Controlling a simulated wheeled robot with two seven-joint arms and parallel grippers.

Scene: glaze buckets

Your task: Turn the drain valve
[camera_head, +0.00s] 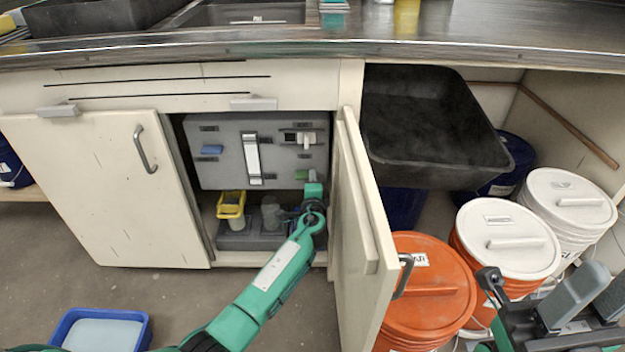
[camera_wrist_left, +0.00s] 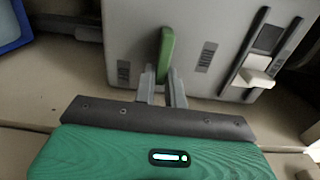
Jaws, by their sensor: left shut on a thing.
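A grey panel (camera_head: 225,170) stands inside the open cabinet, with several fittings on it. A green valve handle (camera_head: 301,174) sits at its lower right. In the left wrist view the green handle (camera_wrist_left: 167,50) stands roughly upright against the panel. My left gripper (camera_head: 310,182) reaches into the cabinet and is shut on this handle. Its two grey fingers (camera_wrist_left: 162,84) are on either side of the handle's lower end, hiding part of it. My right gripper (camera_head: 590,300) shows only partly at the bottom right, away from the panel; its jaw opening is unclear.
An open cabinet door (camera_head: 358,235) stands close to the right of my left arm. A yellow container (camera_head: 231,207) sits below the panel. Orange (camera_head: 430,285) and white-lidded (camera_head: 508,238) buckets crowd the right. A blue tray (camera_head: 105,330) lies on the floor at left.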

